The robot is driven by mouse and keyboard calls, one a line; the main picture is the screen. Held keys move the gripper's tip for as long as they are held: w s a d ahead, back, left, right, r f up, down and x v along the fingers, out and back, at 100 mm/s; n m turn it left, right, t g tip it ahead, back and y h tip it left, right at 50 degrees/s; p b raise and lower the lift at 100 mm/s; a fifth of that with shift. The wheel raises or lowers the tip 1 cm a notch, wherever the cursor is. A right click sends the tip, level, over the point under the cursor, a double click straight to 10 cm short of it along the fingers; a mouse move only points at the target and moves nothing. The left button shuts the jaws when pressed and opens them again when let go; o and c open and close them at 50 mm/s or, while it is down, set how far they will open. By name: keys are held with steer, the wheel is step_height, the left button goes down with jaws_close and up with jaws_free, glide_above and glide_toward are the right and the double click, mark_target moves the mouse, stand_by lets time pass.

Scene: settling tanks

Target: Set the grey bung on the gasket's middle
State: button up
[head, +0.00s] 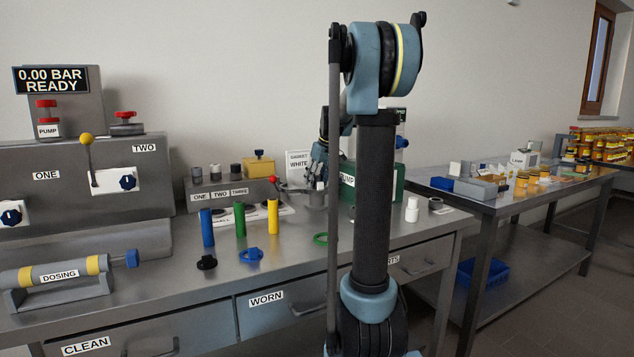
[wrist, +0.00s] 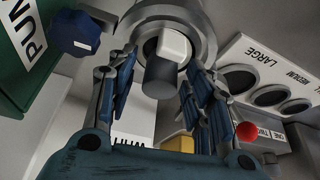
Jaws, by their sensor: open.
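My gripper (head: 317,168) is open above a round grey metal vessel or stand (head: 315,198) at the back of the bench. In the wrist view its fingers (wrist: 157,70) stand apart, on either side of a dark grey cylinder (wrist: 160,80), which looks like the grey bung. A white block-like piece (wrist: 174,44) shows just beyond it, within a round grey rim (wrist: 205,38). I cannot tell whether the cylinder touches either one. A sign reading GASKET WHITE (head: 298,160) stands behind. Black (head: 206,263), blue (head: 251,255) and green (head: 320,239) rings lie on the bench.
Blue (head: 207,228), green (head: 240,220) and yellow (head: 273,217) cylinders stand in front of a red-knobbed lever (head: 274,180). A green PUMP box (head: 385,182) is close on the right. A stand (head: 220,194) labelled ONE, TWO, THREE holds several small pieces.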

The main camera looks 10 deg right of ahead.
steer(key=v, duration=1.2)
steer(key=shift+s+d, duration=0.1)
steer(key=shift+s, duration=0.05)
